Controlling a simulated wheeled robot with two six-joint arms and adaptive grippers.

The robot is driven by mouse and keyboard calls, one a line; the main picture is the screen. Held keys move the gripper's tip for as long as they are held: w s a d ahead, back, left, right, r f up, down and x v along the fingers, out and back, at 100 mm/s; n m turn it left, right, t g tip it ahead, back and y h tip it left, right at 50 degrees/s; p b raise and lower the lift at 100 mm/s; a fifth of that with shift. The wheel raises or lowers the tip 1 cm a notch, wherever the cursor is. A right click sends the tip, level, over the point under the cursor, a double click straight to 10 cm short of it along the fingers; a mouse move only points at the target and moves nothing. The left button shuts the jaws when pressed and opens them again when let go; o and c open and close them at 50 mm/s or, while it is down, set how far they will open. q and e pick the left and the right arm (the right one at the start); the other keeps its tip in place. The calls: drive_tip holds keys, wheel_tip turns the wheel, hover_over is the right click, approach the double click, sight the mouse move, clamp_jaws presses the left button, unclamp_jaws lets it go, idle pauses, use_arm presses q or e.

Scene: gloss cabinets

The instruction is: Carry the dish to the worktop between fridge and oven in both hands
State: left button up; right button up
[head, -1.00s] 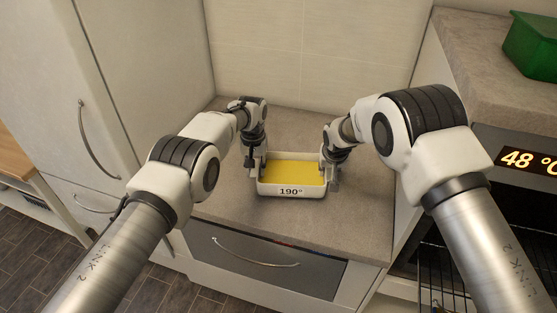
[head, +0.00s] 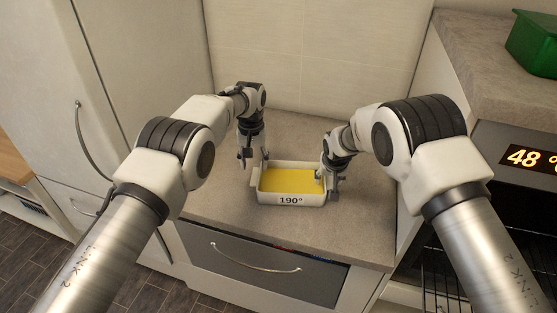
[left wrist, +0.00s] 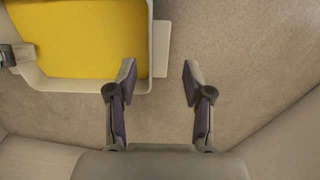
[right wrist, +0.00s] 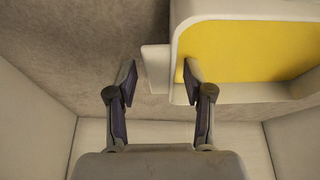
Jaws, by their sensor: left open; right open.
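The dish (head: 291,200) is a white rectangular pan with yellow contents and "190°" on its front. It rests level on the worktop (head: 225,195) between fridge and oven. My left gripper (head: 254,160) is open at the dish's left end, its tips near rim height or a little above. In the left wrist view, the dish's side tab (left wrist: 161,48) lies ahead between the open fingers (left wrist: 158,82). My right gripper (head: 327,183) is open at the right end. In the right wrist view, one fingertip overlaps the dish's inside and the other is outside the tab (right wrist: 155,70); contact cannot be told.
The tall fridge (head: 45,70) stands at left. The oven, with a lit "48 °C" display (head: 530,158), is at right. A green box (head: 535,45) sits on the higher counter (head: 470,50). A drawer (head: 265,265) is below the worktop. Bare worktop surrounds the dish.

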drive_tip(key=shift+s+r, duration=0.1)
drive_tip(key=shift+r, duration=0.05)
use_arm(q)
wheel_tip(320, 180, up, 6)
drive_tip(key=shift+f, duration=0.15)
use_arm(e)
drive_tip(key=v, duration=1.1)
drive_tip(key=shift+s+r, duration=0.25)
drive_tip(key=shift+r, duration=0.1)
use_arm(q)
drive_tip(key=shift+s, duration=0.1)
